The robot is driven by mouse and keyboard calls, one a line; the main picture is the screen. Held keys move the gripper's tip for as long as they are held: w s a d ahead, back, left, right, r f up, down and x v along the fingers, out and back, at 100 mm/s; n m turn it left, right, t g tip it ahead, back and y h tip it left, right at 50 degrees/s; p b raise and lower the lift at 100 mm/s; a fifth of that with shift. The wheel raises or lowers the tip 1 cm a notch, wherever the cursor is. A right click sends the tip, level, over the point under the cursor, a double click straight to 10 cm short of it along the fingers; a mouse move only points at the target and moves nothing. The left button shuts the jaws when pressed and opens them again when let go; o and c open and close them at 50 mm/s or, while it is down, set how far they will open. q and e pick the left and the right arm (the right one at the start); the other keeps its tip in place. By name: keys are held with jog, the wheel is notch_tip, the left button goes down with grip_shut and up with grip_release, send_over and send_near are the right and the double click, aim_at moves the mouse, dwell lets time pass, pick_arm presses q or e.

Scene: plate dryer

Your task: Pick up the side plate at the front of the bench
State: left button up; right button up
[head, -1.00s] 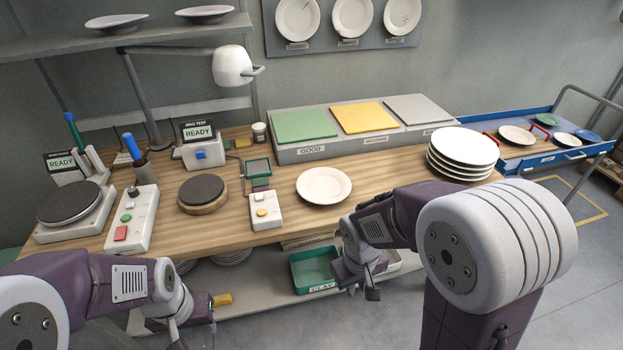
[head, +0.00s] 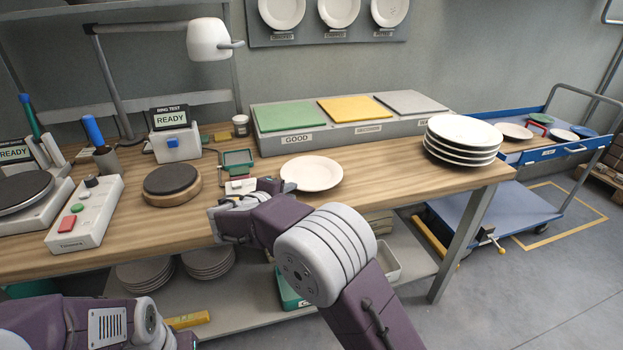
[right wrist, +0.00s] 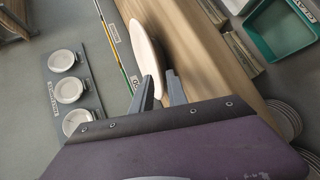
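The side plate (head: 312,173), cream-white and round, lies flat on the wooden bench (head: 370,165) near its front edge. My right gripper (head: 287,185) is at the plate's near left rim, with its fingers mostly hidden in the head view. In the right wrist view, the fingers (right wrist: 161,78) are apart, and the near end of the plate (right wrist: 146,45) shows at the gap between them. I cannot tell whether they touch it. My left arm is at the lower left of the head view, and its gripper is out of the picture.
A stack of larger plates (head: 462,147) stands on the bench's right end. Behind the side plate is a grey block with green, yellow and grey pads (head: 350,139). A round dark turntable (head: 171,180) and a control box (head: 86,213) are to the left. A blue cart (head: 500,200) stands right.

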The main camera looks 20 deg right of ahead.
jog(key=x, duration=0.5)
jog(key=shift+s, duration=0.1)
jog(key=shift+r, duration=0.1)
grip_shut()
dwell(1.1)
